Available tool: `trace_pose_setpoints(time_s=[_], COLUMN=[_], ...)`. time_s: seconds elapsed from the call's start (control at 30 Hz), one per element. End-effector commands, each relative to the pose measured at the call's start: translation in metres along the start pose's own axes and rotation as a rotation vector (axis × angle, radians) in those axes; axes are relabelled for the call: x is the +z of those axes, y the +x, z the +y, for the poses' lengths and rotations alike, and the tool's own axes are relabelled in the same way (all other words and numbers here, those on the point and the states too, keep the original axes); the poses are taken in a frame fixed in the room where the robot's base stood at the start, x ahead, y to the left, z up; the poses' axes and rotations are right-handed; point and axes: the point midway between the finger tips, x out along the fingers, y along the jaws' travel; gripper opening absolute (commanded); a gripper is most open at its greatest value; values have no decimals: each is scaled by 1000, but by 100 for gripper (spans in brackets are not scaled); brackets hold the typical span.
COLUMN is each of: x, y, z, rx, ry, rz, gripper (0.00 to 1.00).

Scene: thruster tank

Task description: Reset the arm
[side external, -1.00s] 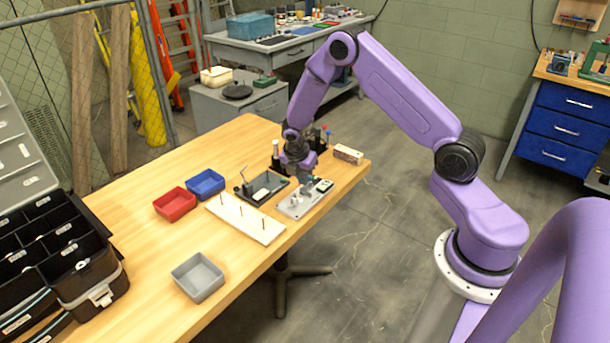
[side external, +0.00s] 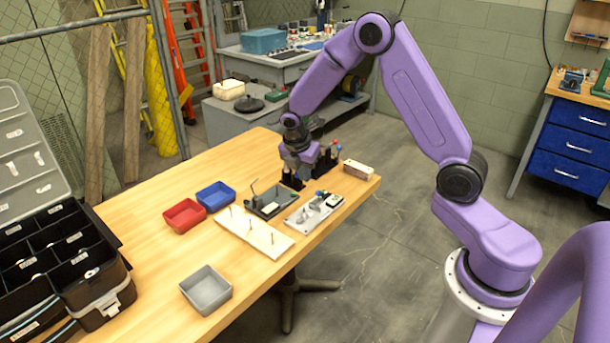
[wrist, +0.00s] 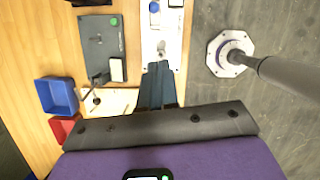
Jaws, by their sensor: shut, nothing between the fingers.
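My purple arm ends in my gripper (side external: 297,172), which hangs over the far right part of the wooden table, close behind the fixture plates. In the wrist view my gripper (wrist: 158,70) has its dark fingers together with nothing between them. The fingers overlap the near end of a light grey fixture plate (wrist: 173,60) in that view. The side view does not clearly show the gap from the fingertips to the table.
A dark fixture plate (side external: 258,208), light grey plate (side external: 302,217) and white pegged board (side external: 250,234) lie near the gripper. Red (side external: 184,216), blue (side external: 215,196) and grey (side external: 206,290) bins and a black toolbox (side external: 95,290) stand left. A pale block (side external: 358,170) sits right.

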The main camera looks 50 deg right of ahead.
Motion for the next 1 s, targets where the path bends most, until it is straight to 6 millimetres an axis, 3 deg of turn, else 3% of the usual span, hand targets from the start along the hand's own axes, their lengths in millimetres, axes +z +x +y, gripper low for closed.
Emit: trace_pose_setpoints(time_s=[0.27, 0.47, 0.77, 1.0], x=[-5, -43, -110, -141], y=[-6, -49, -119, -154], z=[-1, -22, -99, -181], rx=[7, 40, 63, 30], ry=[11, 110, 322, 475], rz=[3, 37, 139, 228], gripper=[0, 0, 0, 0])
